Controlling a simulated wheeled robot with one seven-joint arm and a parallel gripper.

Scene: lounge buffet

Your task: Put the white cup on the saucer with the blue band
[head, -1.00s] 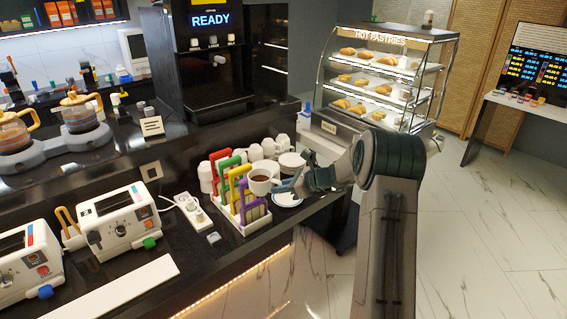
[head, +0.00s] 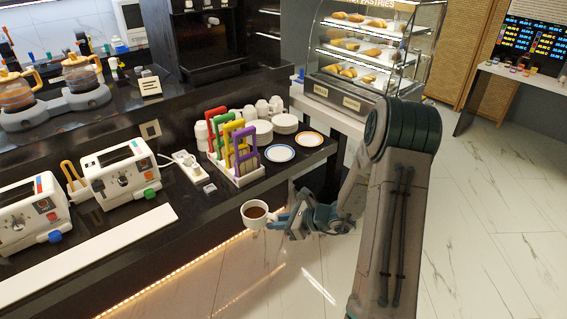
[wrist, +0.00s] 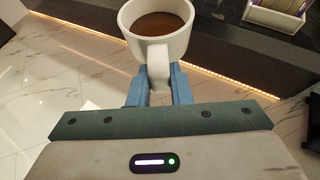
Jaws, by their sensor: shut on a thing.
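The white cup (head: 254,214), filled with dark brown liquid, is upright in the air in front of the counter's front edge. My gripper (head: 279,219) is shut on its handle, which shows between the blue fingers in the wrist view (wrist: 158,88). The cup body (wrist: 160,42) is beyond the fingertips there. The saucer with the blue band (head: 280,153) lies empty on the dark counter, behind and to the right of the cup, apart from it. An orange-banded saucer (head: 308,139) lies empty just behind and right of it. Neither saucer shows clearly in the wrist view.
A white rack with red, green, yellow and purple dividers (head: 237,180) stands left of the saucers. Behind are stacked white plates (head: 285,124) and upturned cups (head: 263,108). Toasters (head: 120,178) stand at the left. The counter (head: 290,172) in front of the saucers is clear.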

